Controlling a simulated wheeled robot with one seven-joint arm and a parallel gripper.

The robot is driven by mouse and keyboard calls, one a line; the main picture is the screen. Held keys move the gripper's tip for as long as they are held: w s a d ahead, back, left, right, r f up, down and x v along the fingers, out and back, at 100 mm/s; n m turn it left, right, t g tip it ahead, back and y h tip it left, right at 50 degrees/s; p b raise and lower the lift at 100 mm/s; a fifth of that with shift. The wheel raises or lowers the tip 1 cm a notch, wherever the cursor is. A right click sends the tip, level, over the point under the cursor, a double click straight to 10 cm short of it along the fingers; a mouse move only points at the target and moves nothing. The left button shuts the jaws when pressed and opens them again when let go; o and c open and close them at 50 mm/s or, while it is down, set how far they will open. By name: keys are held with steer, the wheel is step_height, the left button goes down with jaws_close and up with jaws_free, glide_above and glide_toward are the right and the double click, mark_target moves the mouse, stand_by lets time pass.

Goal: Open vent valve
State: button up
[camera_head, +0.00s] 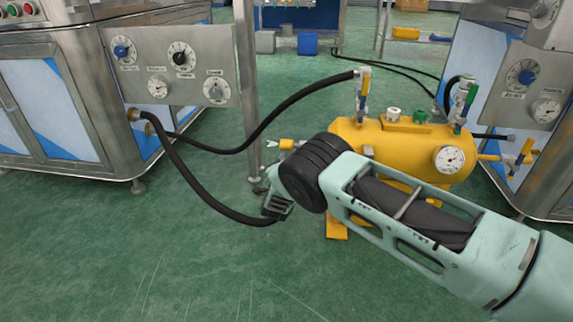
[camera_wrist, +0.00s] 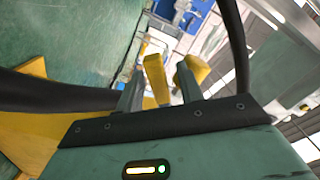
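A yellow tank (camera_head: 400,150) stands right of centre in the head view, partly hidden behind my arm. A small yellow valve part (camera_head: 287,145) sticks out at its left end, and a yellow-handled valve (camera_head: 524,152) is at its right end. I cannot tell by label which is the vent valve. My gripper (camera_head: 262,184) is low, left of the tank, mostly hidden by my wrist. In the wrist view my gripper (camera_wrist: 160,88) is open. A yellow piece (camera_wrist: 154,78) shows between the fingers, and another yellow piece (camera_wrist: 194,70) by the right finger. Contact cannot be told.
Black hoses (camera_head: 200,185) run from the left cabinet (camera_head: 70,95), one passing close to my gripper. A metal post (camera_head: 247,90) stands behind. Another cabinet (camera_head: 515,110) is at right. The green floor front left is clear.

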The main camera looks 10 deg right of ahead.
steer(key=p+v, duration=0.8)
steer(key=v, duration=0.9)
steer(key=shift+s, duration=0.25)
